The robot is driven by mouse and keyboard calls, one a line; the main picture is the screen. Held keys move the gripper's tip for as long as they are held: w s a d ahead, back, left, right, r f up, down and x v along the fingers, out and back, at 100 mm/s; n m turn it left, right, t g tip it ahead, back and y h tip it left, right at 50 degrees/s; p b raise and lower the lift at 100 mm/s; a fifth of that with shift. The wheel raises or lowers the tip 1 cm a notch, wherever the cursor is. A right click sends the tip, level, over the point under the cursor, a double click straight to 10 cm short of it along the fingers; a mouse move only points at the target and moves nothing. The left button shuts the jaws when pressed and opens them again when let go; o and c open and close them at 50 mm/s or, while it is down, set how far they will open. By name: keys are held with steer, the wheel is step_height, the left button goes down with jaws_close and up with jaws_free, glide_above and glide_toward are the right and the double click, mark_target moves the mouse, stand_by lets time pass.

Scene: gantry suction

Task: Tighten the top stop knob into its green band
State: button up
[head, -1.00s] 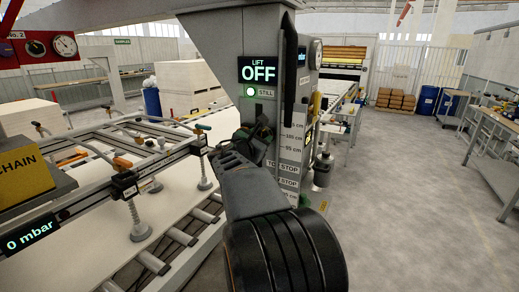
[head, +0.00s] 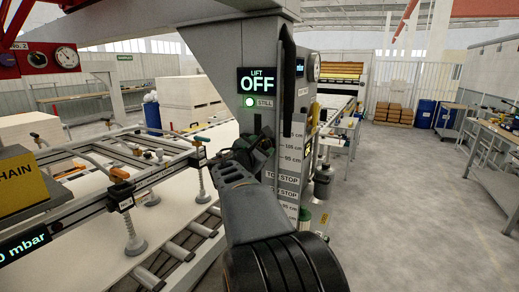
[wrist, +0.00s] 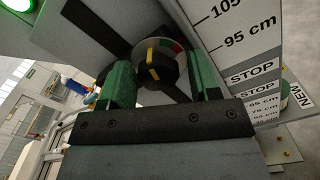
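The top stop knob (wrist: 168,68) is a dark round knob with a yellow mark, set against a dial with green, red and white parts, on the grey column. In the wrist view it lies between the two green fingers of my gripper (wrist: 161,78). The fingers are apart, one on each side of the knob, and I see no clear grip on it. The yellow mark points up and down in the picture, and the green band is partly hidden. In the head view my gripper (head: 252,150) is at the column face, and my arm hides most of the knob.
The lift display (head: 261,79) reads OFF, with a lit green STILL lamp below. A height scale plate (wrist: 244,40) with STOP labels is right of the knob. A suction frame (head: 110,185) stands over a roller conveyor at left. The floor (head: 400,210) at right is clear.

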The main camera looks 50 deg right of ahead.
steer(key=shift+o, duration=0.8)
steer(key=shift+w, duration=0.1)
steer(key=shift+a, duration=0.1)
steer(key=b+v, duration=0.2)
steer(key=v, duration=1.1)
steer(key=shift+a, duration=0.4)
steer(key=shift+f, duration=0.1)
